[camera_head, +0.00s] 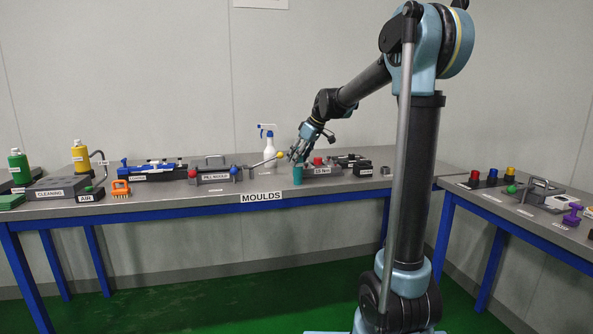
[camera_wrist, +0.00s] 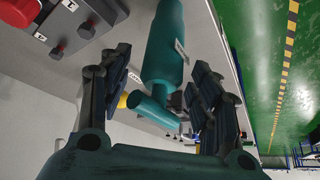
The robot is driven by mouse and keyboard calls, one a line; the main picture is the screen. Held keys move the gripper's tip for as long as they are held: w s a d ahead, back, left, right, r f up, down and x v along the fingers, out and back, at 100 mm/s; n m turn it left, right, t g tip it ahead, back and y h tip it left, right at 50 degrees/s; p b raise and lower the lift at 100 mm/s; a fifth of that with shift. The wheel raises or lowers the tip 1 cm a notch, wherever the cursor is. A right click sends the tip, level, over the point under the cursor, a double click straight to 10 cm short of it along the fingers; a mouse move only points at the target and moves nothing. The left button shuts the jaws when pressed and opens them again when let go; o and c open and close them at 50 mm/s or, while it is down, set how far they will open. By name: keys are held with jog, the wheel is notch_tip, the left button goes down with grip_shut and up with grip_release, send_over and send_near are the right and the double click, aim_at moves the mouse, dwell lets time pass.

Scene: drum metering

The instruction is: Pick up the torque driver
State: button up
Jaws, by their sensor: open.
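A teal tool with a cylindrical body and a side-angled lower part, which I take for the torque driver (camera_wrist: 165,50), shows between my fingers in the wrist view. It carries a small white label. In the head view only a short teal part (camera_head: 297,175) shows at the front of the long table, just below my gripper (camera_head: 296,155). My gripper (camera_wrist: 158,95) is open, with one dark finger on each side of the tool and visible space between. I cannot tell whether either finger touches it.
A white spray bottle (camera_head: 268,150) stands behind. A second table (camera_head: 510,205) is at right.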

aim_at(293, 183)
jog(key=shift+x, duration=2.2)
jog(key=shift+s, duration=0.15)
jog(key=c, duration=1.3)
